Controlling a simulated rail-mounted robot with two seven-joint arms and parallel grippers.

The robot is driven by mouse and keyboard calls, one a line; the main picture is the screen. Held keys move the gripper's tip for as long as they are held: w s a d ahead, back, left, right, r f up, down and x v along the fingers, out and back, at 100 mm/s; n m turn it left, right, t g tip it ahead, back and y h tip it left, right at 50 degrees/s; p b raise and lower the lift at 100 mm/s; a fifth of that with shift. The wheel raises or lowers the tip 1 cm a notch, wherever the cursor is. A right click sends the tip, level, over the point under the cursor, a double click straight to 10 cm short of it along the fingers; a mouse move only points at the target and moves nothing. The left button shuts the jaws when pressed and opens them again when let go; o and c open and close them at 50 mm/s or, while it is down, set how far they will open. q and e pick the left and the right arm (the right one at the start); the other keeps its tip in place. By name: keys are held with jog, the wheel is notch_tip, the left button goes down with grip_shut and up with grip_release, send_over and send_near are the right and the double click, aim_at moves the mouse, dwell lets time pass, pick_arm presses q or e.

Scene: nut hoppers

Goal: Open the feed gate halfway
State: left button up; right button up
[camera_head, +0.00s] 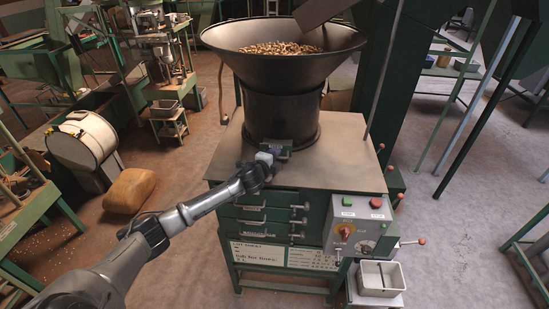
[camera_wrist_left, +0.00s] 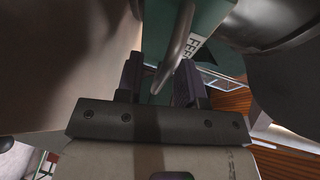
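The feed gate (camera_head: 284,150) is a small green fitting at the foot of the dark hopper's neck (camera_head: 283,115). My left gripper (camera_head: 268,158) is right at it, reaching in from the left. In the left wrist view, a curved metal handle (camera_wrist_left: 179,45) on a green plate (camera_wrist_left: 208,14) with white lettering runs down toward the space between my two dark fingers (camera_wrist_left: 160,85). The fingers are apart, with green showing between them, so the gripper looks open around the handle's end. Whether either finger touches it is unclear. My right gripper is out of view.
The wide hopper bowl (camera_head: 283,52) above holds nuts. The hopper stands on a metal-topped green cabinet (camera_head: 345,150) with drawers (camera_head: 265,213) and a control box (camera_head: 361,228). A white bin (camera_head: 380,280) is at front right.

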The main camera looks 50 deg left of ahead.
pick_arm(q)
jog(key=b+v, duration=0.1)
jog(key=v, duration=1.2)
jog(key=shift+s+b, duration=0.35)
jog(key=shift+d+r, duration=0.1)
jog(key=shift+r, duration=0.05)
